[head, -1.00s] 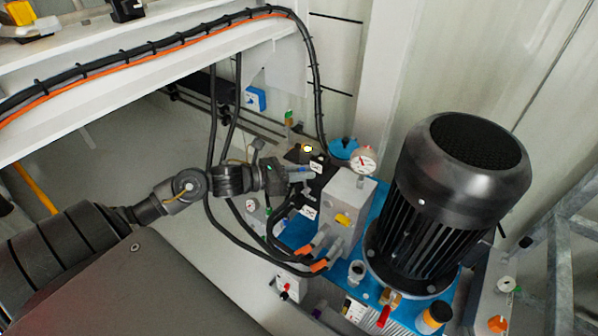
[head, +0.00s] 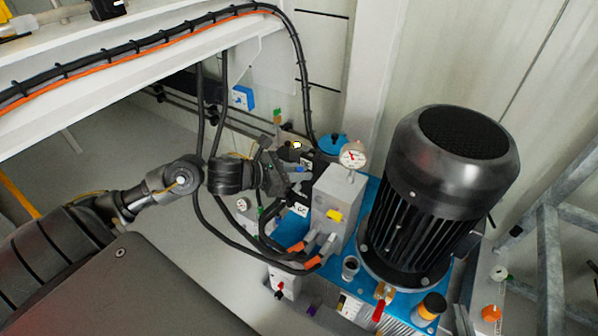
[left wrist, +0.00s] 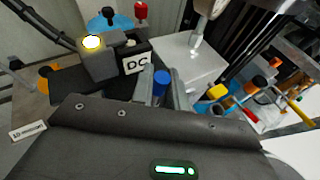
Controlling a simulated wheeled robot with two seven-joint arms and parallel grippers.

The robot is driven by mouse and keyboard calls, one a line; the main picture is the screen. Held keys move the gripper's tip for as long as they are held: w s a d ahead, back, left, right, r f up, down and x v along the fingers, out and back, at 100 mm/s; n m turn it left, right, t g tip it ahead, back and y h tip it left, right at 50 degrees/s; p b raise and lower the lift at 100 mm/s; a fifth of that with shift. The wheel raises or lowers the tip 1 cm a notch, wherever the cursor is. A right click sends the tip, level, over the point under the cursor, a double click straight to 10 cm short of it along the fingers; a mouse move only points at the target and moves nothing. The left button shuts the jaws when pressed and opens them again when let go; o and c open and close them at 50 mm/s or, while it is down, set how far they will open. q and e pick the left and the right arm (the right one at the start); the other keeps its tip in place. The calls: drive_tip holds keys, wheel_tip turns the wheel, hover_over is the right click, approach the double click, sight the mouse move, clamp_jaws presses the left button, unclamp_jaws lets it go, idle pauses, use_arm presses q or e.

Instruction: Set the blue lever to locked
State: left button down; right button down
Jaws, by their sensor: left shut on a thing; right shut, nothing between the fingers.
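The blue lever (left wrist: 162,84) shows in the left wrist view as a short blue end, between the two grey fingers of my left gripper (left wrist: 163,90). The fingers are shut on it. In the head view my left gripper (head: 298,183) reaches to the dark valve block beside the grey manifold block. There the lever is mostly hidden by the fingers, and I cannot read its setting. A white label with black letters (left wrist: 137,63) sits on the dark block just behind the lever. My right gripper is in neither view.
A large black motor (head: 440,195) stands on the blue base plate right of the manifold (head: 335,200). A pressure gauge (head: 353,155) rises behind the manifold. Black hoses (head: 203,120) loop around my left gripper. Red-handled (head: 378,311) and orange-handled fittings are at the front.

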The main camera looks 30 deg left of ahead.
use_arm(q)
drive_tip(key=c, duration=1.7)
unclamp_jaws()
drive_tip(key=shift+s, duration=0.1)
